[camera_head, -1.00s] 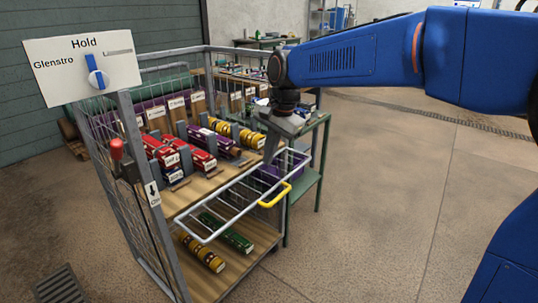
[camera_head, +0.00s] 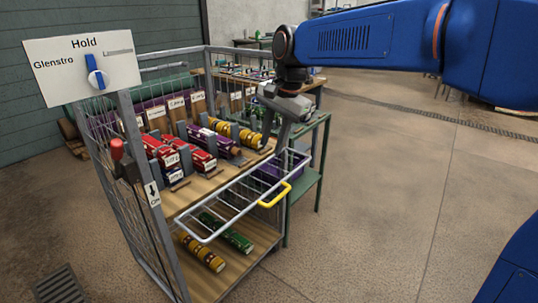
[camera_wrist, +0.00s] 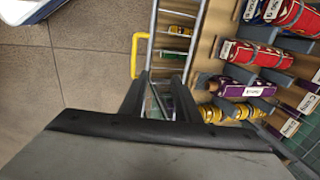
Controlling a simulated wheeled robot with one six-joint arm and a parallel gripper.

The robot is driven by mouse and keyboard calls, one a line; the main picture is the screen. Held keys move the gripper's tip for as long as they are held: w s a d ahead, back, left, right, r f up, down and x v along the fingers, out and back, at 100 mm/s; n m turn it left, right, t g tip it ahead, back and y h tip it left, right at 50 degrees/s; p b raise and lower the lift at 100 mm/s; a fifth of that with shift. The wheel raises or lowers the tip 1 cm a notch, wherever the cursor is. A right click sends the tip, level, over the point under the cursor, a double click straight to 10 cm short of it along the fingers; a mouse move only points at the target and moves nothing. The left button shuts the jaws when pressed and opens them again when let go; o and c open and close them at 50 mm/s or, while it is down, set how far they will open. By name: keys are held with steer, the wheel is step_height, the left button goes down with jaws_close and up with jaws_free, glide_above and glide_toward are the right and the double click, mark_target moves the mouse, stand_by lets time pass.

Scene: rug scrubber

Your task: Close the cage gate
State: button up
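The cage gate (camera_head: 222,237) is a light metal barred frame with a yellow handle (camera_head: 276,196). It stands slanting out at the front of the wire cage cart, at about the lower shelf's height. My gripper (camera_head: 275,150) points down above the far end of the gate, beside the upper shelf. The wrist view shows the yellow handle (camera_wrist: 136,57) and the gate's rails (camera_wrist: 152,42) beyond my fingertips (camera_wrist: 161,76). The two fingers are apart with a gap between them. Whether they touch the gate cannot be told.
The cart's wooden upper shelf (camera_head: 190,198) holds red, purple and yellow labelled rolls. A red-knobbed lever (camera_head: 117,150) and a "Hold" sign (camera_head: 83,65) with a blue-and-white knob are on the left. A green table (camera_head: 312,180) stands behind. Floor at right is clear.

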steer(key=v, duration=1.2)
steer(key=shift+c, duration=0.5)
